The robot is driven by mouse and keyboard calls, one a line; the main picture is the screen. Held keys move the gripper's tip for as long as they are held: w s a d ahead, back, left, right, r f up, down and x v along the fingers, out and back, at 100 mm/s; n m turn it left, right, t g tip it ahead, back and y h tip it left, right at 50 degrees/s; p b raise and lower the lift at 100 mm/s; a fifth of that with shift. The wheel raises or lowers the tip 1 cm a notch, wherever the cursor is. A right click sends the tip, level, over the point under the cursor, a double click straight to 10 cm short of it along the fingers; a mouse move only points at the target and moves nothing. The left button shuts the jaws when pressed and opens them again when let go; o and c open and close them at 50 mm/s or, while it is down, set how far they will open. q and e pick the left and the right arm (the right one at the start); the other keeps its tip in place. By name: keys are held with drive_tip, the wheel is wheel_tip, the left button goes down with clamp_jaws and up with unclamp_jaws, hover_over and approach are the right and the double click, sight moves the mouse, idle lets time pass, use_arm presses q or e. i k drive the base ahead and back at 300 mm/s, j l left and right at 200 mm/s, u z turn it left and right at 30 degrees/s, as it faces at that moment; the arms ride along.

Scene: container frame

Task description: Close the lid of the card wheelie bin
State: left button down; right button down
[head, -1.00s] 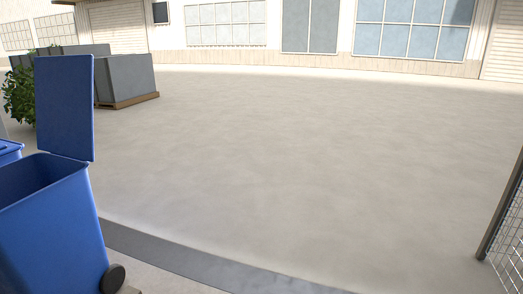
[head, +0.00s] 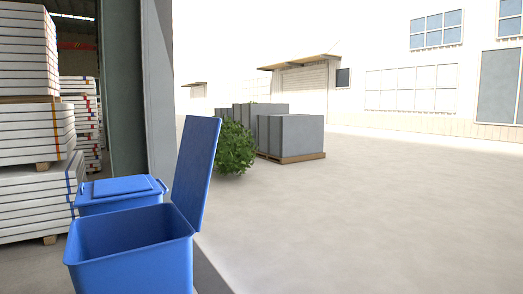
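A blue wheelie bin (head: 130,268) stands at the lower left of the head view. Its lid (head: 198,172) stands up, hinged open along the bin's right edge and leaning slightly to the right. The bin's mouth is uncovered, and the inside that shows looks empty; its floor is hidden. A second blue bin (head: 115,206) with its lid shut stands just behind it. No label shows to tell which one is the card bin. Neither of my grippers is in view.
Stacks of white boards (head: 28,130) on pallets stand on the left. A dark doorway column (head: 122,90) rises behind the bins. A green bush (head: 233,150) and grey blocks on a pallet (head: 290,136) stand farther back. The paved yard (head: 380,220) on the right is clear.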

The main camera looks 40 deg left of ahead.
sight(198, 142)
drive_tip(key=i+j+u, duration=0.1)
drive_tip(key=i+u, duration=0.6)
drive_tip(key=u, duration=0.15)
drive_tip(key=i+l+u, duration=0.15)
drive_tip(key=i+u, duration=0.3)
drive_tip(key=k, duration=0.1)
